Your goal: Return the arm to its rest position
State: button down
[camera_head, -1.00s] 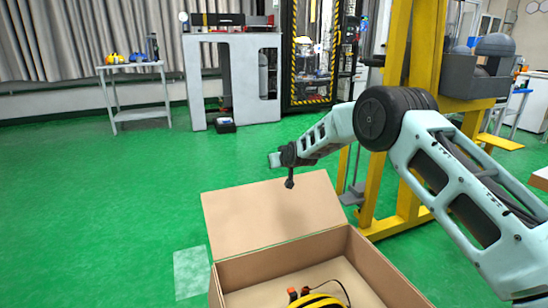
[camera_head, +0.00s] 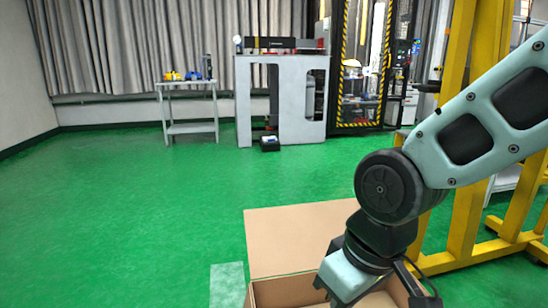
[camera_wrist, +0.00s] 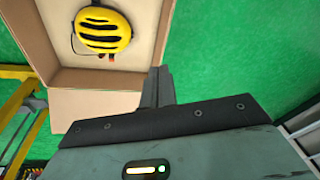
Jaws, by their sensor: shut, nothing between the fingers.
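My arm comes in from the right of the head view, and its elbow is bent with the forearm pointing down in front of the open box. My gripper (camera_wrist: 157,88) shows in the wrist view with its fingers together and nothing between them. In the head view the gripper itself is not clearly seen at the bottom edge. In the wrist view, a yellow helmet (camera_wrist: 103,31) with black vents lies in the cardboard box, apart from the fingers. My arm hides much of the box in the head view.
The open cardboard box (camera_head: 290,240) is at the bottom centre. A yellow steel frame (camera_head: 465,190) stands at the right. A grey machine stand (camera_head: 243,100) and a small table (camera_head: 190,128) are at the back. Green floor is clear at the left.

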jog(key=s+d+g+h+p, duration=0.1)
jog(key=s+d, duration=0.4)
jog(key=s, duration=0.4)
notch_tip(320, 180, up, 33)
jog(key=p, duration=3.3)
jog(key=shift+w+n, duration=0.25)
jog(key=shift+n, duration=0.05)
jog(key=shift+a+r, duration=0.1)
